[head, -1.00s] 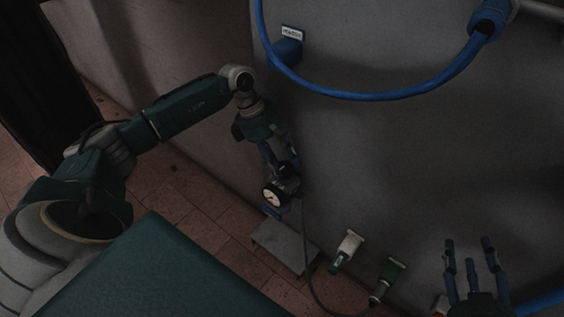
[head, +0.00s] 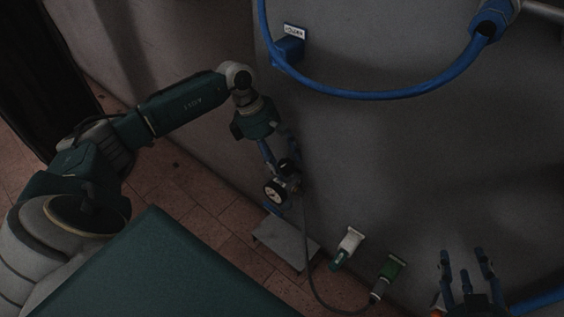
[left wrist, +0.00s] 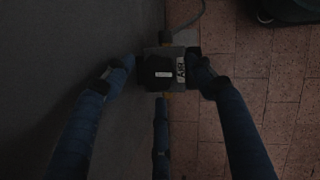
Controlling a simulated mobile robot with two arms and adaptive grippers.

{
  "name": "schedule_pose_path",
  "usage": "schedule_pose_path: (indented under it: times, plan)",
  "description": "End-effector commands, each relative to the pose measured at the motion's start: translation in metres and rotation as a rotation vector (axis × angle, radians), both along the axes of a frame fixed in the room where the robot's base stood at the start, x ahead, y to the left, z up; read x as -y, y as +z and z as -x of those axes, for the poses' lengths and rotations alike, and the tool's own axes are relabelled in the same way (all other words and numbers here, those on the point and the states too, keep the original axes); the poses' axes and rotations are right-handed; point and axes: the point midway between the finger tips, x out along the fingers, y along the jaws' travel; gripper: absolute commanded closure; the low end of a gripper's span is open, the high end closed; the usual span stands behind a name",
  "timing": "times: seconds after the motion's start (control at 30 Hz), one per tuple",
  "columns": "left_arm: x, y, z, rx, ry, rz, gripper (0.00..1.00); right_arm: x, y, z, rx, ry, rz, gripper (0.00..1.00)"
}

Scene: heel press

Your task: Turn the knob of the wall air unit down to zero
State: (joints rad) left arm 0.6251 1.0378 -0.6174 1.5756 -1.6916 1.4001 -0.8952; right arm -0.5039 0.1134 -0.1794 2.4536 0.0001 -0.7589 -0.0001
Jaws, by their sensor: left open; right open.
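The air unit shows low on the wall in the head view, with a round white-faced gauge (head: 275,192) and a black knob (head: 289,165). In the left wrist view the black knob (left wrist: 157,74) has a white mark and sits beside an AIR label (left wrist: 181,70). My left gripper (head: 277,158) is open, with its blue fingers around the knob. In the left wrist view its fingertips (left wrist: 165,72) stand on either side of the unit, and I cannot tell whether they touch. My right gripper (head: 462,258) is open and empty at the lower right.
A blue hose (head: 370,95) loops across the wall above. A dark cable runs from the unit down to a green socket (head: 389,276), near a white socket (head: 347,245). A grey plate (head: 286,245) lies below the unit. Reddish tiles (head: 185,205) cover the floor.

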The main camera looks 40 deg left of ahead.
Motion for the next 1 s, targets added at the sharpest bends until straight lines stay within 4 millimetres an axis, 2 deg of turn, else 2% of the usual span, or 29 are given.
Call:
schedule_pose_path:
  times: [0.3, 0.5, 0.7, 1.0]
  plan:
    - [-0.024, 0.061, 0.009, 0.003, 0.002, -0.002, 0.45, 0.0, 0.0, 0.0, 0.0, 0.0, 0.0, 0.55]
    - [-0.036, 0.091, 0.014, 0.001, 0.001, 0.0, 0.45, 0.0, 0.0, 0.0, 0.0, 0.0, 0.0, 0.55]
    - [-0.04, 0.102, 0.017, -0.002, 0.001, 0.0, 0.45, 0.0, 0.0, 0.0, 0.0, 0.0, 0.0, 0.55]
    - [-0.04, 0.103, 0.017, -0.002, 0.0, 0.001, 0.45, 0.0, 0.0, 0.0, -0.004, 0.0, 0.001, 0.55]
